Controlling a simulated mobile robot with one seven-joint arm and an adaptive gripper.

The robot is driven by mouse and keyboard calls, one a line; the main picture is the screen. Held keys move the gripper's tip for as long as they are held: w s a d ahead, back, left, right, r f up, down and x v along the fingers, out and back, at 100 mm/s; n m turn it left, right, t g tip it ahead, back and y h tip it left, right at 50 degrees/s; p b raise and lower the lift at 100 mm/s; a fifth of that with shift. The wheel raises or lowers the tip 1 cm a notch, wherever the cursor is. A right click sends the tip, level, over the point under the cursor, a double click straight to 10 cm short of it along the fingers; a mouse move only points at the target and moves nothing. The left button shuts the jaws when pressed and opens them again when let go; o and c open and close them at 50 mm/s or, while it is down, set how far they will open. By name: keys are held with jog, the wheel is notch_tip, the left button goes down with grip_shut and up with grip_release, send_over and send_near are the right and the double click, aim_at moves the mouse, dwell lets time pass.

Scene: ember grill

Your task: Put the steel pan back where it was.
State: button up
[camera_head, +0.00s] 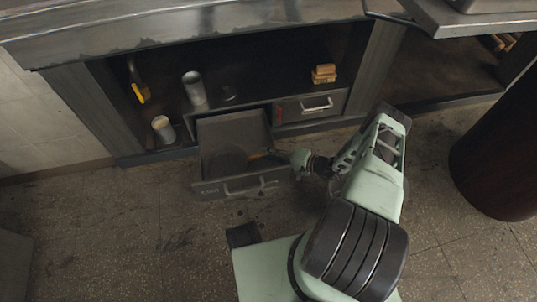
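A dark round shape, which looks like the steel pan (226,163), lies inside the open drawer (240,185) low in the cabinet. A thin brownish piece, perhaps its handle, runs from it to the right toward my gripper (277,155). My gripper reaches in from the right, over the right side of the drawer, and is at or very close to that piece. The fingers are small and dark here, so I cannot tell whether they are shut on it.
A closed drawer (311,106) is at right, with a wooden block (324,73) above it. A grey cylinder (194,88), a pale-topped can (164,129) and a yellow-ended tool (141,92) are at left. A dark round column (497,150) stands right. The floor in front is clear.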

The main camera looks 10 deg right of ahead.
jog(key=shift+s+d+r, duration=0.1)
jog(key=shift+d+r, duration=0.1)
jog(key=p+v, duration=0.2)
jog(key=v, duration=0.9)
jog(key=shift+s+d+p, duration=0.15)
jog(key=shift+s+p, duration=0.05)
jog(key=shift+p, duration=0.2)
jog(key=shift+r, duration=0.1)
